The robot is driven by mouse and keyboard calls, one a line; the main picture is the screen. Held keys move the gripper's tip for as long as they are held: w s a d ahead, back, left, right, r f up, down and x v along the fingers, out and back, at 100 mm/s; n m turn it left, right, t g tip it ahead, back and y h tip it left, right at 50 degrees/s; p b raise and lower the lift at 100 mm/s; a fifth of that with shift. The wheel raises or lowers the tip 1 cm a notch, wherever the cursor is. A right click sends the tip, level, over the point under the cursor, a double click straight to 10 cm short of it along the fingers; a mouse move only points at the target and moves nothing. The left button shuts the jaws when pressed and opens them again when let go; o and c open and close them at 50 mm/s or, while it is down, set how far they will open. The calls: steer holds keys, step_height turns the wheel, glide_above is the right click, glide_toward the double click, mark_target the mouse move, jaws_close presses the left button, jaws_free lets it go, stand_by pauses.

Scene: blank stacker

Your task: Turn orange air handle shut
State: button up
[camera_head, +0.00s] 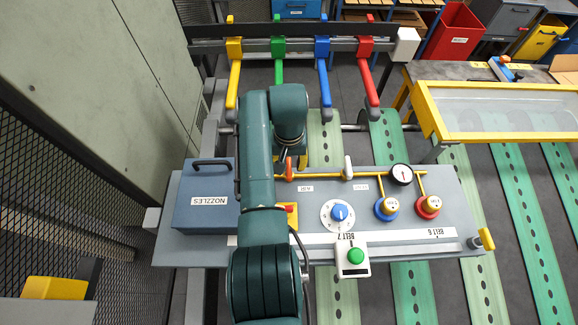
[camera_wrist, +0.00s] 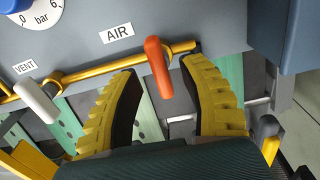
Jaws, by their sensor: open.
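The orange air handle (camera_wrist: 158,68) sits on the yellow pipe (camera_wrist: 88,75) beside the AIR label (camera_wrist: 117,34) in the wrist view. It points crosswise to the pipe. My gripper (camera_wrist: 160,70) is open, its yellow, dark-padded fingers to either side of the handle. Gaps show on both sides, wider on the left; I cannot tell how deep the handle sits between them. In the head view the handle (camera_head: 289,164) shows as a small orange piece beside my arm, which hides most of my gripper there.
The white vent handle (camera_wrist: 37,101) is on the same pipe. On the panel are a blue dial (camera_head: 340,213), a gauge (camera_head: 401,174), a green button (camera_head: 355,257) and a NOZZLES box (camera_head: 206,192). Coloured levers (camera_head: 323,60) stand at the back.

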mark_target(289, 167)
step_height(289, 167, up, 10)
steer(key=shift+f, duration=0.15)
stand_by(0.4)
